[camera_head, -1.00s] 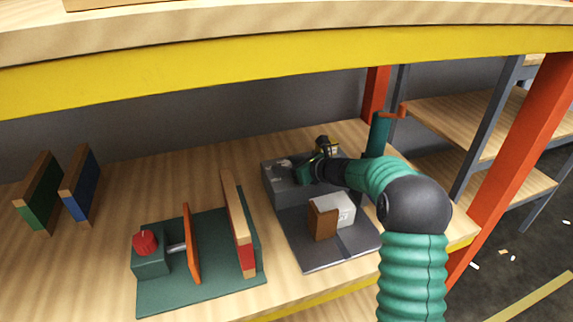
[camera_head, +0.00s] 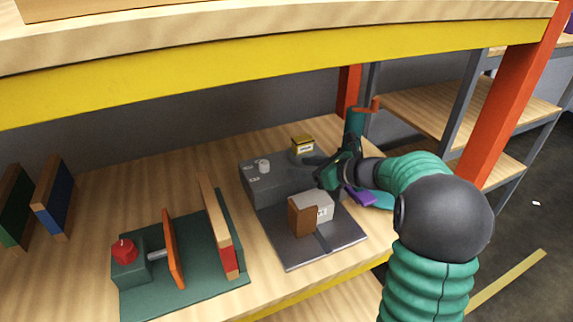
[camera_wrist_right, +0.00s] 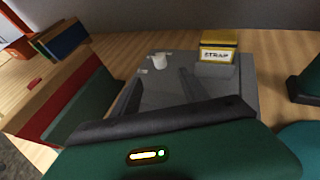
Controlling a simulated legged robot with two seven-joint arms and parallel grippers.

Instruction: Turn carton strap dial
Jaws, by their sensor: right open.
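The strapping machine is a dark grey block (camera_head: 275,185) on a flat grey plate, with a small pale dial (camera_head: 264,166) on top at its left. The dial also shows in the right wrist view (camera_wrist_right: 160,61). A yellow block with a "STRAP" label (camera_head: 303,147) stands at the machine's back right; it reads clearly in the wrist view (camera_wrist_right: 217,52). My right gripper (camera_head: 314,169) is open and empty at the machine's right side, apart from the dial. In the wrist view its two dark fingers (camera_wrist_right: 160,90) point towards the machine top. My left gripper is not in view.
A brown and white carton (camera_head: 312,208) sits on the plate in front of the machine. A green fixture with a red knob (camera_head: 123,250) stands left. A purple item (camera_head: 360,197) lies beneath my right wrist. A yellow shelf beam (camera_head: 250,62) hangs above.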

